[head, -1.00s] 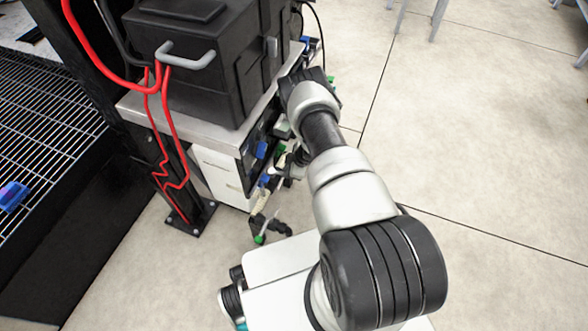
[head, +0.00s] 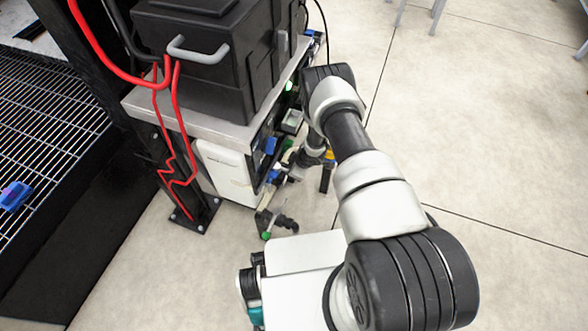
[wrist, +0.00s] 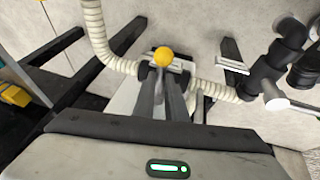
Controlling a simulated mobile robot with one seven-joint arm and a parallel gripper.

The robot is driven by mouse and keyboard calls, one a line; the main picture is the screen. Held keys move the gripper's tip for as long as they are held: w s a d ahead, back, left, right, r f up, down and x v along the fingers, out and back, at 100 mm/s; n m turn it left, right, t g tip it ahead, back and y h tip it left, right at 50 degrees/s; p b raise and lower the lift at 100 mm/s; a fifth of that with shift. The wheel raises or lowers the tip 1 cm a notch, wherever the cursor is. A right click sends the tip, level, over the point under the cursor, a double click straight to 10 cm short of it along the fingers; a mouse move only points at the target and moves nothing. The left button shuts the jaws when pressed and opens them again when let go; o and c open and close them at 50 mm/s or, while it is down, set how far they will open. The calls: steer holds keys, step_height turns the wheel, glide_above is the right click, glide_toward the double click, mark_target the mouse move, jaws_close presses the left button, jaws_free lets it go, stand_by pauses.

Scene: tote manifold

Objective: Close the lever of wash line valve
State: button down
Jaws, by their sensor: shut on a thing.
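In the wrist view, my gripper (wrist: 162,88) has its two grey fingers closed around a lever with a round yellow knob (wrist: 163,57). The knob shows at the fingertips. Most of the lever and its valve body are hidden behind the fingers. No readable label shows that this is the wash line valve. A beige corrugated hose (wrist: 95,25) runs at the left of the fingers, and another hose section (wrist: 216,90) runs to the right. In the head view, my arm hides much of the gripper and lever.
In the head view, a black tote (head: 205,65) with a grey handle sits on a metal bench top (head: 190,125). Red cables hang beside it. Open floor lies to the right.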

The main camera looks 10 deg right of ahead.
steer(key=shift+s, duration=0.15)
steer(key=c, duration=1.8)
jaws_free()
steer(key=p+v, duration=0.5)
steer(key=v, duration=1.2)
steer(key=shift+r, duration=0.2)
steer(key=shift+d, duration=0.1)
